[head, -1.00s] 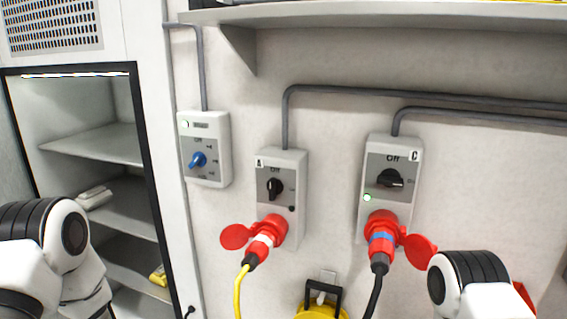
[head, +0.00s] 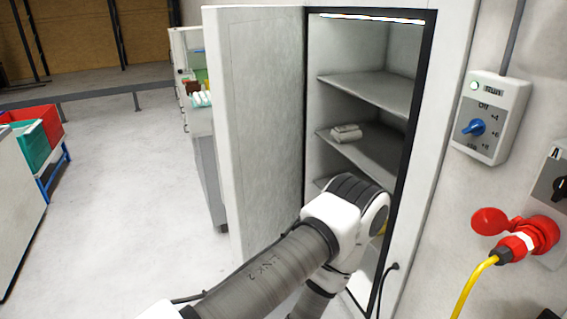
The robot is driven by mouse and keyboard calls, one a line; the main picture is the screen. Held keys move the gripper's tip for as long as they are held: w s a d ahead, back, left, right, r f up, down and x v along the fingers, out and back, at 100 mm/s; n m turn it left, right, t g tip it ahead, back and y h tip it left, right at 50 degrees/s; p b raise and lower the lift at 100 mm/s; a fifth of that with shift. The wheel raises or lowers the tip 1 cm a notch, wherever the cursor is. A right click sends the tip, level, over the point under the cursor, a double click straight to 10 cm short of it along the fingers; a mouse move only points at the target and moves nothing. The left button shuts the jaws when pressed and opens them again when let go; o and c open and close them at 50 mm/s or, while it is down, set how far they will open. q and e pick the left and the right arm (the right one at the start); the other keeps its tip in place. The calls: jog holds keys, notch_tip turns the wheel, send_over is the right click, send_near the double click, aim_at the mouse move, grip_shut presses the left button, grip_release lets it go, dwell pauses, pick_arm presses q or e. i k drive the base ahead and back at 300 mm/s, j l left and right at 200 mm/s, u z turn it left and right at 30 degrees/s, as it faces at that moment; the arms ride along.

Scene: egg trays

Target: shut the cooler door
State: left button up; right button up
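The cooler door (head: 262,120) stands wide open, swung out to the left of the cooler opening. The cooler (head: 368,95) shows grey shelves inside, with a grey-white package (head: 346,132) on one of them. My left arm reaches up from the bottom of the head view and crosses in front of the lower part of the opening and the door's lower edge. The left gripper is hidden or out of frame. My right gripper is not in view.
A control box (head: 489,118) with a blue knob and a red plug (head: 525,240) with a yellow cable are on the wall at right. Red and teal bins (head: 36,135) stand at left. The floor (head: 110,190) left of the door is clear.

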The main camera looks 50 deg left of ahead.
aim_at(255, 53)
jog(key=k+j, duration=0.15)
jog(key=j, duration=0.35)
jog(key=k+j+u, duration=0.1)
jog(key=j, duration=0.4)
jog(key=k+j, duration=0.15)
jog(key=j, duration=0.35)
jog(key=k+j, duration=0.15)
jog(key=j, duration=0.35)
jog(key=k+j+u, duration=0.1)
jog(key=j, duration=0.4)
jog(key=k+j, duration=0.1)
jog(key=j, duration=0.4)
jog(key=k+j, duration=0.15)
jog(key=j, duration=0.35)
jog(key=k+j+u, duration=0.1)
jog(key=j, duration=0.4)
jog(key=i+j+u, duration=0.15)
jog(key=j, duration=0.25)
